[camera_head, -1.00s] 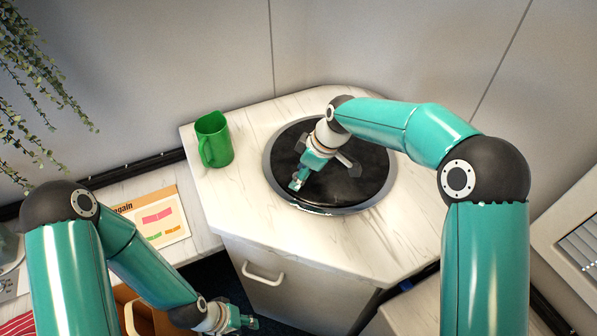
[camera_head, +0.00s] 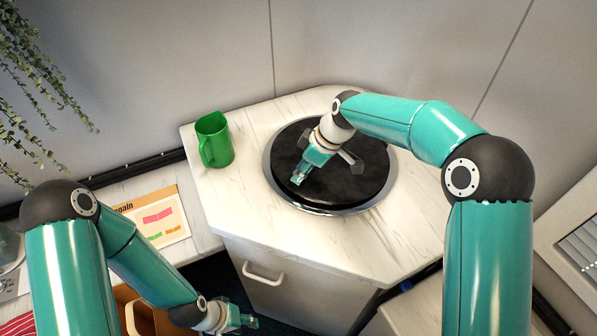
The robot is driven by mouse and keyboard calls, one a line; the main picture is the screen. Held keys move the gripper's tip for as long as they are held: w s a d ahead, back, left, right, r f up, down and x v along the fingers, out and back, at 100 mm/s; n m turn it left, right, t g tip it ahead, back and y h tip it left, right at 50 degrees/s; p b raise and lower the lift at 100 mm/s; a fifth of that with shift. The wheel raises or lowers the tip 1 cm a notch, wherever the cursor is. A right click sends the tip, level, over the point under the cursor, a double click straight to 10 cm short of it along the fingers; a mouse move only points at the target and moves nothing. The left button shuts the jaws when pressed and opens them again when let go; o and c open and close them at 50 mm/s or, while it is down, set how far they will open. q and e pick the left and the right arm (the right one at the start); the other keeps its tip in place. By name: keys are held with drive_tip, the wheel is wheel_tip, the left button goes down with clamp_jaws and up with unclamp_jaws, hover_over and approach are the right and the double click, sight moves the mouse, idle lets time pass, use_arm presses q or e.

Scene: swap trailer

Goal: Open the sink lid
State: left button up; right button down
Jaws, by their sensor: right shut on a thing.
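The sink lid (camera_head: 362,187) is a round black disc at the round sink (camera_head: 273,186) in the corner counter. The sink's silver rim shows along the left and front of the lid. The lid looks slightly raised at the front, with its rear still low or hidden by my arm. My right gripper (camera_head: 299,177) is over the lid's left part and is shut on it; the exact contact is hard to see. My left gripper (camera_head: 248,322) is low at the bottom, in front of the cabinet and away from the lid. Its finger opening is too small to judge.
A green mug (camera_head: 214,142) stands on the marble counter (camera_head: 235,205), left of the sink. The cabinet below has a white handle (camera_head: 262,275). A printed card (camera_head: 158,216) lies on the lower counter at left. Walls close in behind the sink.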

drive_tip(key=w+d+r+g+y+p, duration=0.1)
drive_tip(key=d+r+y+p, duration=0.1)
drive_tip(key=r, duration=0.5)
drive_tip(key=w+d+r+m+g+y+p, duration=0.1)
drive_tip(key=w+d+r+y+p, duration=0.1)
drive_tip(key=r, duration=0.5)
drive_tip(key=shift+d+r+y+p, duration=0.3)
drive_tip(key=shift+d+y+p, duration=0.6)
drive_tip(key=shift+d, duration=0.8)
